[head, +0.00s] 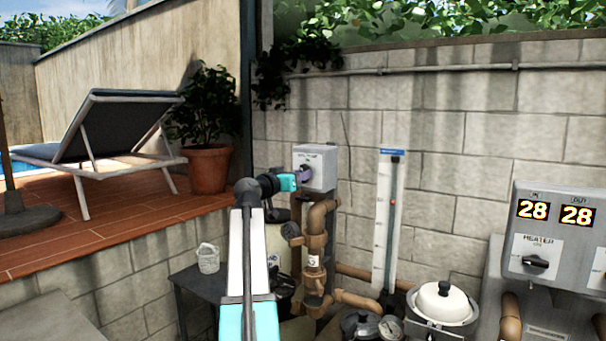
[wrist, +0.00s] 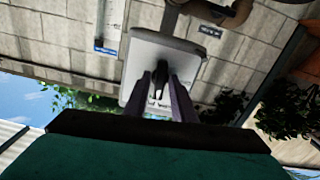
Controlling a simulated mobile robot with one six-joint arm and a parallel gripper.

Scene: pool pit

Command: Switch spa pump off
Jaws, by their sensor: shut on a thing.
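A light grey switch box (head: 320,160) is mounted on the block wall above brown pipes. Its small label is too blurred to read for sure. My gripper (head: 304,172) reaches the front of the box from the left. In the wrist view the box (wrist: 165,48) appears upside down, and the two purple fingers of my gripper (wrist: 160,84) stand on either side of its black knob (wrist: 160,70). The fingers are shut on the knob. They hide part of the knob and the label, so I cannot tell the knob's exact setting.
A grey heater panel (head: 555,240) with two 28 readouts is at the right. A flow gauge (head: 388,215) stands right of the box. Brown pipes (head: 316,240) run below it. A potted plant (head: 208,165) and lounger (head: 115,125) are on the deck.

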